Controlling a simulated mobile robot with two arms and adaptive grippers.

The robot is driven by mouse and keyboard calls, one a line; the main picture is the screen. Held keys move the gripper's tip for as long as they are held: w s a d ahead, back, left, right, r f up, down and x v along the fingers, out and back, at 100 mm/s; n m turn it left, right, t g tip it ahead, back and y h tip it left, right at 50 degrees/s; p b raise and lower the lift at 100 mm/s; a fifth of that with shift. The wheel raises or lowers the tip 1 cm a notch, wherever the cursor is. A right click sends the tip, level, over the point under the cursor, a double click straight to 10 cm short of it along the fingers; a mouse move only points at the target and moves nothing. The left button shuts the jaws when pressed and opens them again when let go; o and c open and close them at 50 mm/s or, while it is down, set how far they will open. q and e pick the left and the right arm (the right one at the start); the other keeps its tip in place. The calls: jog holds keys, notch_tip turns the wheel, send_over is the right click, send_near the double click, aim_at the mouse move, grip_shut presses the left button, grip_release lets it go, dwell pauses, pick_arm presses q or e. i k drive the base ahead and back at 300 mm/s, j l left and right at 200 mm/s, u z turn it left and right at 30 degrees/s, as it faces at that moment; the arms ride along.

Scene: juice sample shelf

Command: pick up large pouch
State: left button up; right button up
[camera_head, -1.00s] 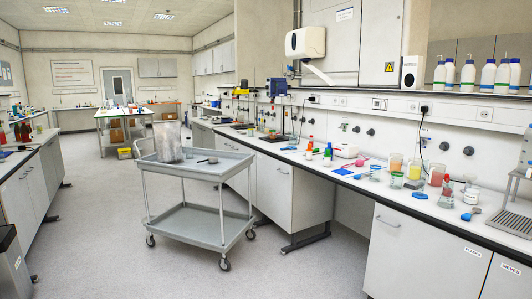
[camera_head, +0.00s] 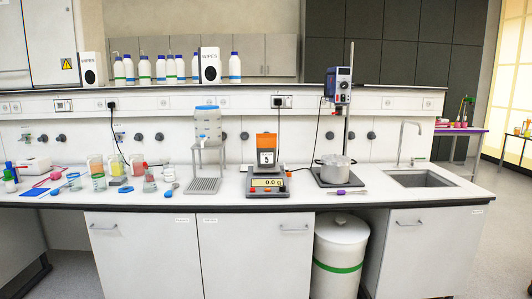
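Nothing that I can name for certain as the large pouch shows now. An upright orange and grey item with a white label marked 5 (camera_head: 265,151) stands at the balance (camera_head: 267,188); I cannot tell whether it is a pouch. The balance display reads 0.0 g. Neither of my grippers is in view.
A white bench (camera_head: 225,206) runs across the view. It holds beakers (camera_head: 97,176) at left, a water dispenser on a stand (camera_head: 207,126), a stirrer with a pot (camera_head: 335,169), and a sink (camera_head: 420,179). A white bin (camera_head: 340,262) stands below.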

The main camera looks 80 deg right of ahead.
aim_at(266, 143)
jog(key=z, duration=2.5)
jog(key=i+j+z, duration=0.1)
jog(key=i, duration=0.2)
jog(key=i+j+z, duration=0.1)
jog(key=i, duration=0.25)
jog(key=j, duration=0.1)
